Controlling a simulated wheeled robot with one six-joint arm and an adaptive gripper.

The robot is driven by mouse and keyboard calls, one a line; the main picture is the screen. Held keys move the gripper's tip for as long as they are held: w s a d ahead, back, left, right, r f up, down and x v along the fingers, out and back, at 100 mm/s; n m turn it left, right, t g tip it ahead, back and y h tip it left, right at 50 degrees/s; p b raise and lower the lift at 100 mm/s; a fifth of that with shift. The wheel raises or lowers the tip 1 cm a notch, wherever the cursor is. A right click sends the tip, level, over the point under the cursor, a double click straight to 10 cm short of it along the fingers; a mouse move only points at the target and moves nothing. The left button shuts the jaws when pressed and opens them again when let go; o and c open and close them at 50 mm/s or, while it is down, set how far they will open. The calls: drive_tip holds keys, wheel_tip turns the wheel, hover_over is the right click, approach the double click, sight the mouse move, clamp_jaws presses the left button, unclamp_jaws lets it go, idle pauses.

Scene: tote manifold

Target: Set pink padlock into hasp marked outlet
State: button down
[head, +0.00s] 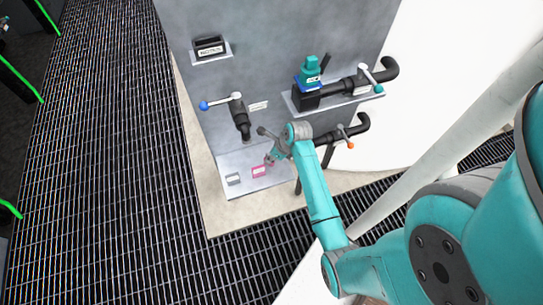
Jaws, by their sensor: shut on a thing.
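The pink padlock (259,171) is small in the head view, low on the grey panel over the pale lower plate. My gripper (270,159) is at its upper right, shut on it, with the fingers small and partly hidden by the wrist. I cannot tell whether the padlock touches the plate. Valve handles with pale tags stand on the panel: a blue-tipped one (221,102), a teal-tipped one (371,80) and an orange-tipped one (346,138). The tag writing is too small to read, so I cannot tell which hasp is marked outlet.
A small grey tag (233,179) is left of the padlock. A ledge (335,100) carries a teal-and-blue device (309,73) beside black pipework. A black holder (210,46) is at upper left. Dark floor grating (110,170) is clear at left; a pale pipe (440,150) crosses at right.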

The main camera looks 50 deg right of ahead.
drive_tip(key=c, duration=1)
unclamp_jaws()
drive_tip(key=shift+f, duration=0.1)
drive_tip(key=v, duration=1.2)
